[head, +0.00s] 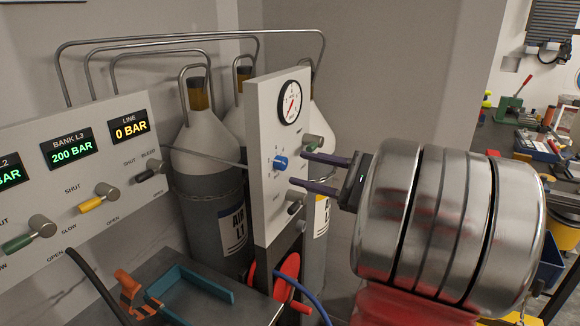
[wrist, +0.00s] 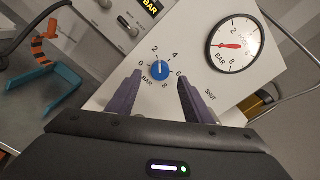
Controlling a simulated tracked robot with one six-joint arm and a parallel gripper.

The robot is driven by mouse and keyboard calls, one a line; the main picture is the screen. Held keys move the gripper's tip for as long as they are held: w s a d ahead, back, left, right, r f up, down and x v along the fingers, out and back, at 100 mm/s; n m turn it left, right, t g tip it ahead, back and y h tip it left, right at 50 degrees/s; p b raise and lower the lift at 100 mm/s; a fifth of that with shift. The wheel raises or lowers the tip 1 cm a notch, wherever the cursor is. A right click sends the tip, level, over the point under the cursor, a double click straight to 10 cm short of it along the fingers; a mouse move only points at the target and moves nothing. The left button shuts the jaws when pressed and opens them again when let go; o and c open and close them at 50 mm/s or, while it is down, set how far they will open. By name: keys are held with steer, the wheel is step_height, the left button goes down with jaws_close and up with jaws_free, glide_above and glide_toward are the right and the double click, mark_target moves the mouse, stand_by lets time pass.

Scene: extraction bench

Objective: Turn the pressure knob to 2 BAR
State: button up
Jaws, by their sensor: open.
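The blue pressure knob (head: 280,163) sits on the front of an upright white panel (head: 266,215). In the wrist view the knob (wrist: 159,70) is ringed by the marks 0, 2, 4, 6 and 8. A small pale mark on it seems to point up, near 2, but is too small to read surely. My gripper (head: 298,170) is open, its two dark fingers reaching from the right toward the knob. In the wrist view the fingertips (wrist: 158,76) lie on either side of the knob. Contact cannot be told; in the head view they look short of it.
A round gauge (head: 290,102) with a red needle is above the knob; it also shows in the wrist view (wrist: 234,44). A display (head: 130,127) reads LINE 0 BAR. Gas cylinders (head: 205,150) stand behind.

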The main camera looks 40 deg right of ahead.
mark_target(285, 165)
steer(key=shift+x, duration=2.4)
steer(key=c, duration=1.1)
